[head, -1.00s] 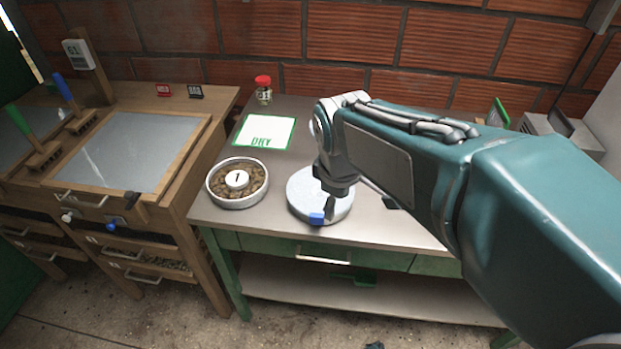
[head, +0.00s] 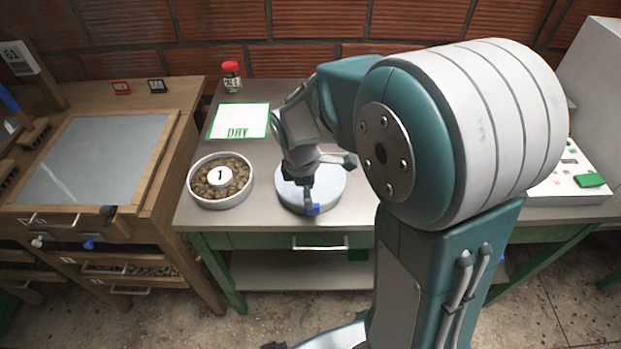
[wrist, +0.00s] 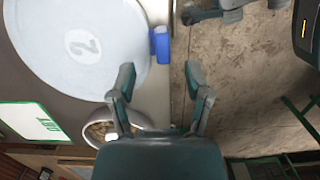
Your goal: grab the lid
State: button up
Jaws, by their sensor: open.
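A round pale lid (head: 330,190) marked 2 lies at the table's front edge, with a blue tab (head: 312,209) on its front rim. In the wrist view the lid (wrist: 60,60) fills the upper left and its tab (wrist: 159,44) sticks out over the table edge. My gripper (wrist: 159,76) is open and empty, its two fingers apart with the tab ahead of and between them. The left finger overlaps the lid's edge in the picture; whether it touches cannot be told. In the head view my wrist hides part of the lid.
An open bowl of beans (head: 220,192) with a disc marked 1 stands left of the lid. A wooden tray bench (head: 90,160) is at the left. The floor is open before the table.

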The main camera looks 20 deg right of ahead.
notch_tip(320, 180, down, 4)
jog(key=shift+s+a+r, duration=0.1)
jog(key=shift+s+a, duration=0.05)
jog(key=shift+d, duration=0.4)
jog(key=shift+a, duration=0.15)
grip_shut()
jog(key=shift+a, duration=0.1)
